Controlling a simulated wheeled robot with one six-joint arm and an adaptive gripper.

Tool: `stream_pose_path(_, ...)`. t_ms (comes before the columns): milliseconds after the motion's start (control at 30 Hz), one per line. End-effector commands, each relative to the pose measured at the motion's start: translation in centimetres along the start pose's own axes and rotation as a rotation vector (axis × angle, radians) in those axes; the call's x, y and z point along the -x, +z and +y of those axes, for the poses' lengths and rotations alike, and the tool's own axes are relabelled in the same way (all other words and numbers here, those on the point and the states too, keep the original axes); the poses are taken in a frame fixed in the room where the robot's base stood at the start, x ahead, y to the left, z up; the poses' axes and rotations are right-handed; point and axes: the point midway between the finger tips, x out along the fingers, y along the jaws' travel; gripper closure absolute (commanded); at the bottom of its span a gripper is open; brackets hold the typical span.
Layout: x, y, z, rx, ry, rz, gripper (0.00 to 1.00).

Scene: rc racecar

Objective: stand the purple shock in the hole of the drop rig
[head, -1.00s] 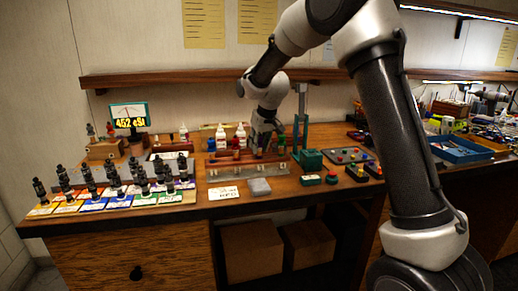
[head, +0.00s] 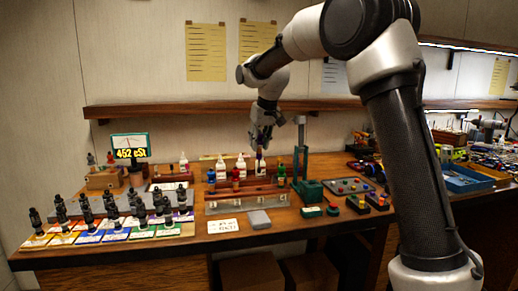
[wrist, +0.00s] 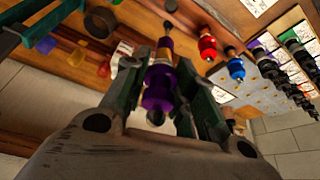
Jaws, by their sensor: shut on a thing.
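My gripper (head: 262,137) is shut on the purple shock (wrist: 158,88), which lies between the two fingers in the wrist view. In the head view the purple shock (head: 260,165) hangs roughly upright below my gripper, above the wooden rack area. The drop rig (head: 308,187) is a green base with a tall post, just right of the shock and apart from it. Its hole cannot be made out in the head view. A green part, probably the rig, shows at the upper left of the wrist view (wrist: 45,22).
A green shock (head: 281,173), a red shock (head: 236,176) and a blue shock (head: 211,177) stand in the rack. Several black shocks stand on coloured cards at left. White bottles (head: 220,165) stand behind the rack.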

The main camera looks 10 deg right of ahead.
Motion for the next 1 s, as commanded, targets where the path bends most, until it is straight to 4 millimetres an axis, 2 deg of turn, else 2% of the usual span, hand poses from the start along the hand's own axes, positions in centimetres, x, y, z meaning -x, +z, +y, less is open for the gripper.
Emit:
stream_pose_path(600, 3.8, -1.6, 0.0, 0.000, 0.000, 0.002, 0.97)
stream_pose_path(1000, 4.5, -1.9, 0.0, 0.000, 0.000, 0.001, 0.97)
